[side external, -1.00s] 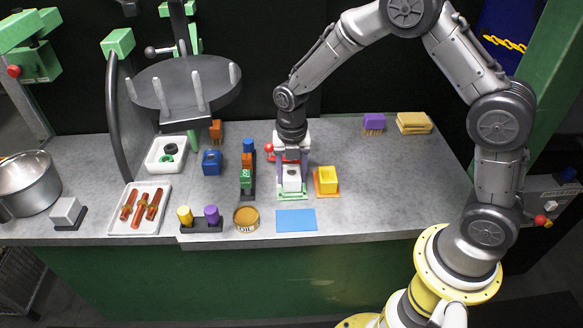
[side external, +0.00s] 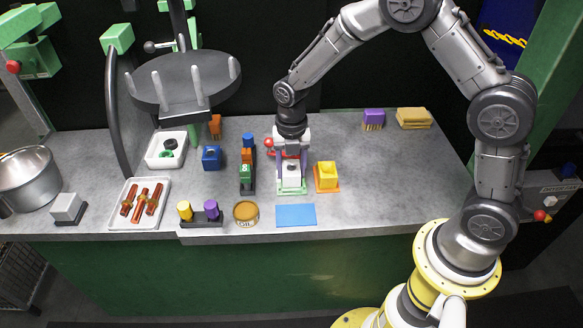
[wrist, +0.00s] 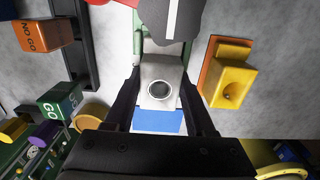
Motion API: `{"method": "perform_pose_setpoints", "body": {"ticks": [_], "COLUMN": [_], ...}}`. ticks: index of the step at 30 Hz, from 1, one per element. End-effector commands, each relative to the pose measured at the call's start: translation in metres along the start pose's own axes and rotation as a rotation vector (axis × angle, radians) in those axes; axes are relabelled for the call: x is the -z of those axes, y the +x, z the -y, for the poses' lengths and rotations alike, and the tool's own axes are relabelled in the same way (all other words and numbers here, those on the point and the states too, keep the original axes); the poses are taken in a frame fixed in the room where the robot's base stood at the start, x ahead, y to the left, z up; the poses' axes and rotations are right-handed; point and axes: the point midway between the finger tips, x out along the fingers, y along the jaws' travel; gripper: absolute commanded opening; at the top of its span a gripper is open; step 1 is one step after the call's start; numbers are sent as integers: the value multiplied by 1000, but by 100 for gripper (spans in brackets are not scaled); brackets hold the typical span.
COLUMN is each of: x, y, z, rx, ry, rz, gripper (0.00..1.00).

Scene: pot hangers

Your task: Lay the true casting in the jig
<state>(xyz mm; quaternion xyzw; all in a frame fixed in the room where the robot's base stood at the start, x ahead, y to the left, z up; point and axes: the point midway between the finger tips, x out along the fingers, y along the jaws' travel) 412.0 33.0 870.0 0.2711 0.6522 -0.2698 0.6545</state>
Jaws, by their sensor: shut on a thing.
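My gripper (side external: 291,160) is shut on a pale grey block (wrist: 159,90) with a round dark-centred hole in its top face. One dark finger lies on each side of it in the wrist view. In the side view the block is upright, over a green-based fixture (side external: 291,190) with a red-knobbed lever (side external: 269,142). I cannot tell whether the block touches the fixture. A yellow recessed block on an orange base (side external: 326,176) stands just right of it. Another pale grey block (side external: 67,206) sits on a dark plate at the far left. No label marks the jig.
Left of my gripper stands a dark rack with green GO (wrist: 60,99) and orange NO GO (wrist: 40,34) blocks. A blue mat (side external: 296,215) lies in front. An oil tin (side external: 246,211) and trays are to the left. The bench's right side is mostly clear.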

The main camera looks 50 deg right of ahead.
Motion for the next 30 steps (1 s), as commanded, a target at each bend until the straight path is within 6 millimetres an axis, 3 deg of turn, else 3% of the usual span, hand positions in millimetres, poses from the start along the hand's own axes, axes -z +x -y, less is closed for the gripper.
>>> {"method": "perform_pose_setpoints", "body": {"ticks": [1, 2, 7, 14, 24, 30], "x": [1, 1, 2, 1, 0, 0], "y": [9, 9, 10, -11, -87, -121], "z": [2, 2, 2, 1, 0, 0], "rx": [5, 5, 6, 3, -3, -2], "ry": [0, 0, 0, 1, 0, 0], "rz": [-5, -5, -6, -3, 3, 2], "gripper": [0, 58, 89, 90, 90, 90]}}
